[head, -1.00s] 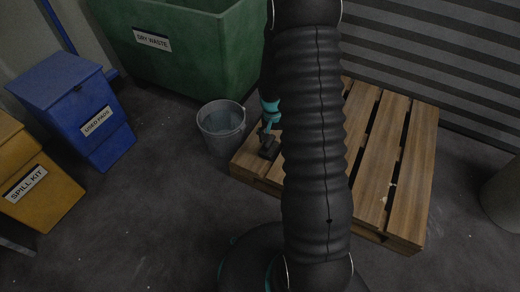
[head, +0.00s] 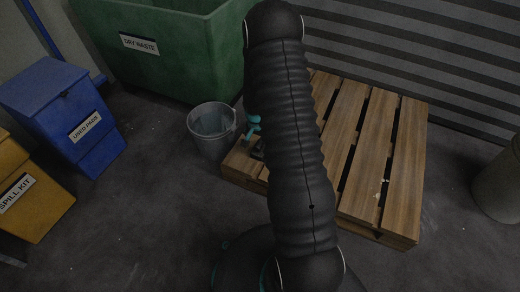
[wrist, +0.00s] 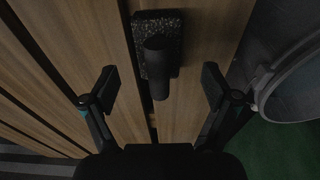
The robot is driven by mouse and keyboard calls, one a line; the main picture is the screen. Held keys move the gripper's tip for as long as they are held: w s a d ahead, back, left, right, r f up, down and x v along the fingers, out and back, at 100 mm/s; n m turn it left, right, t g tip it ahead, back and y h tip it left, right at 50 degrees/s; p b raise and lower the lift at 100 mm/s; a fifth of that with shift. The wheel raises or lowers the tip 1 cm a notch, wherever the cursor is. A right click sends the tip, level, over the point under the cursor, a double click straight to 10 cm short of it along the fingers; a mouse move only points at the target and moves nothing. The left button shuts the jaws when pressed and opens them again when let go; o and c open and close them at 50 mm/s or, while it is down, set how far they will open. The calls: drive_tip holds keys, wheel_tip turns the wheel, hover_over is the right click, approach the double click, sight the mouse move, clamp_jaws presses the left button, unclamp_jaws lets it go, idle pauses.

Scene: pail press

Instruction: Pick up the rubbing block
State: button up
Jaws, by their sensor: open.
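The rubbing block (wrist: 147,30) lies on the pallet in the wrist view, a dark speckled slab with a black round handle (wrist: 158,70) rising toward the camera. In the head view a small dark part of it seems to show at the pallet's left corner, mostly hidden by my arm. My gripper (wrist: 160,88) is open and empty, with one finger left of the handle and one right of it, both clear of it. In the head view my arm covers most of the gripper; only teal parts show.
The wooden pallet (head: 349,198) stands on the dark floor. A grey pail (head: 212,127) stands close to its left corner and its rim (wrist: 277,112) shows at the wrist view's right. A green dry waste bin (head: 190,60) is behind; blue (head: 75,117) and yellow (head: 35,200) bins stand left.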

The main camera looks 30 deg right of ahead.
sight(261, 146)
drive_tip(key=shift+w+d+f+b, duration=0.1)
drive_tip(key=shift+d+f, duration=0.05)
drive_tip(key=shift+f, duration=0.75)
drive_tip(key=shift+w+d+f+b, duration=0.1)
drive_tip(key=shift+d+f, duration=0.1)
drive_tip(key=shift+f, duration=0.65)
drive_tip(key=shift+d+f+b, duration=0.1)
drive_tip(key=shift+d+f, duration=0.05)
drive_tip(key=shift+f, duration=0.75)
drive_tip(key=c, duration=1.4)
drive_tip(key=shift+c, duration=0.2)
drive_tip(key=shift+r, duration=0.15)
drive_tip(key=shift+r, duration=0.35)
drive_tip(key=r, duration=0.3)
drive_tip(key=shift+s+d+r+p, duration=0.25)
drive_tip(key=shift+r+p, duration=0.1)
drive_tip(key=shift+r, duration=0.05)
drive_tip(key=s+d+r+p, duration=0.1)
drive_tip(key=s+d+r, duration=0.5)
drive_tip(key=s+d, duration=0.1)
drive_tip(key=shift+s+d+r, duration=0.15)
drive_tip(key=shift+s+d, duration=0.05)
drive_tip(key=shift+s, duration=0.35)
